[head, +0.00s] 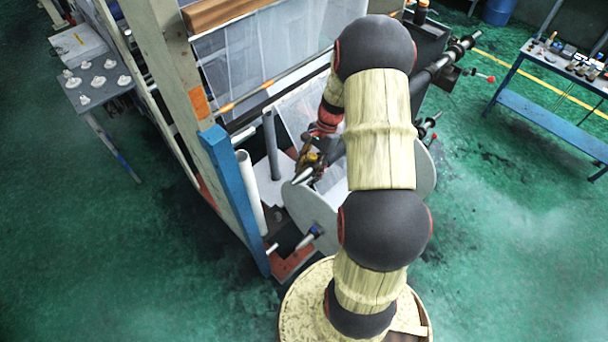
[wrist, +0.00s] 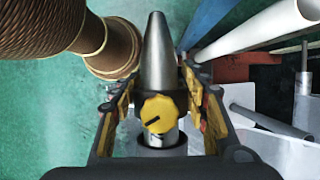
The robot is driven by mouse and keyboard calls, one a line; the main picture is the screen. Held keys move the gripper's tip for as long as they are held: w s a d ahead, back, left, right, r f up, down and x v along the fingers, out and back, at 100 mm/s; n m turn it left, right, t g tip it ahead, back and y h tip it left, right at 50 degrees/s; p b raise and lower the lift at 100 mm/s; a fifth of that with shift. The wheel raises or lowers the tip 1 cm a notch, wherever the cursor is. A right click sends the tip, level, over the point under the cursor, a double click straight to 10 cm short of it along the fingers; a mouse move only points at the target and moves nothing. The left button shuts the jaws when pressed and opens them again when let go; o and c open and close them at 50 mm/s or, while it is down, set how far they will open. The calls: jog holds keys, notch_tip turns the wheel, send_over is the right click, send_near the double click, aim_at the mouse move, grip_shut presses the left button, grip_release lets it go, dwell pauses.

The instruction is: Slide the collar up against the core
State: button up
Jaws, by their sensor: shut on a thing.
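In the wrist view my gripper (wrist: 158,92) is shut around the collar, a metal piece with a pointed grey cone (wrist: 155,58) and a yellow knob (wrist: 158,113) with a dark mark. The fingers with yellow pads stand on either side of it. In the head view my gripper (head: 312,160) is beside the machine's frame, and the grey cone (head: 303,175) shows just below it. A large pale disc (head: 312,208) lies close below. I cannot make out the core for certain; my arm hides much of the roll area.
A blue post (head: 232,190) and a white tube (head: 250,190) stand left of the gripper, with a grey tube (head: 271,145) nearby. A brown ribbed part (wrist: 110,50) is at the wrist view's upper left. A side table (head: 97,77) and blue bench (head: 550,105) stand apart.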

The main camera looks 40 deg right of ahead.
jog(key=shift+d, duration=1.25)
jog(key=o, duration=1.5)
jog(key=shift+c, duration=0.2)
jog(key=v, duration=1.2)
